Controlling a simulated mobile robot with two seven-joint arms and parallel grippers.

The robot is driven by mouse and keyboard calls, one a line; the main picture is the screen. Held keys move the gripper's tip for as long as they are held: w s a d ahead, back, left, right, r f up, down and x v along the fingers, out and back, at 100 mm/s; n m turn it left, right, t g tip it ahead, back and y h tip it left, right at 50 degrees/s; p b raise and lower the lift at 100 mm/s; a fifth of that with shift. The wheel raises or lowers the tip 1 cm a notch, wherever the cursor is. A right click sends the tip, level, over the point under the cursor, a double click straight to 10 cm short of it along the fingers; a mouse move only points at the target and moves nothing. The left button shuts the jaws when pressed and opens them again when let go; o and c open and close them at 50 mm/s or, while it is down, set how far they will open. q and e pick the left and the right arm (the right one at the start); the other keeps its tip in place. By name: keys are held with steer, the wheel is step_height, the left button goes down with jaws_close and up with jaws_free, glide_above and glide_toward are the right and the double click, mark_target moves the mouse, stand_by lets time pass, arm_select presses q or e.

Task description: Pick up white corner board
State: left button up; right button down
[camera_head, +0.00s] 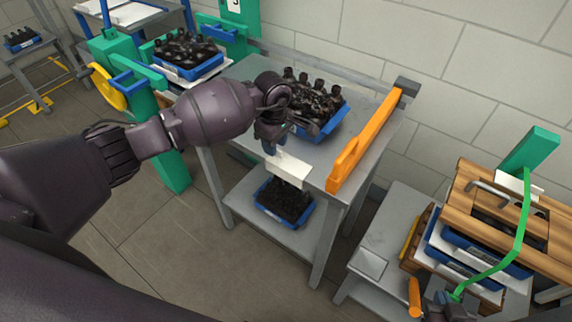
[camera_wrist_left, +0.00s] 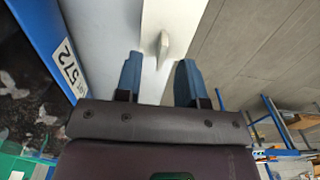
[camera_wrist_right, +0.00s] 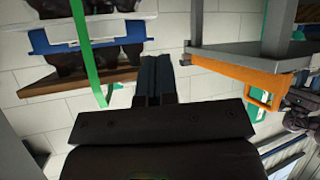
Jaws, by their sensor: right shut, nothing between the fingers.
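The white corner board (camera_head: 292,171) lies at the front edge of the grey table, beside the blue crate of amber bottles. In the left wrist view the board (camera_wrist_left: 178,28) runs up from the fingers, with a small pale raised tab (camera_wrist_left: 163,45) on it. My left gripper (camera_head: 271,150) is at the board. Its two blue fingers (camera_wrist_left: 160,80) are apart, with the tab just beyond them and roughly between; I cannot tell if they touch the board. My right gripper (camera_wrist_right: 152,80) is shut and empty, away from the board. It shows low at the right in the head view (camera_head: 442,303).
A blue crate of dark bottles (camera_head: 325,125) stands on the table (camera_head: 345,75), and another (camera_head: 284,202) sits on the shelf below. An orange rail (camera_head: 362,145) bounds the table's right side. A wooden stack with trays (camera_head: 450,190) and green strap (camera_head: 527,215) stands near my right gripper.

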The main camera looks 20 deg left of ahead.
arm_select(q)
steer(key=shift+f, duration=0.9)
jaws_close()
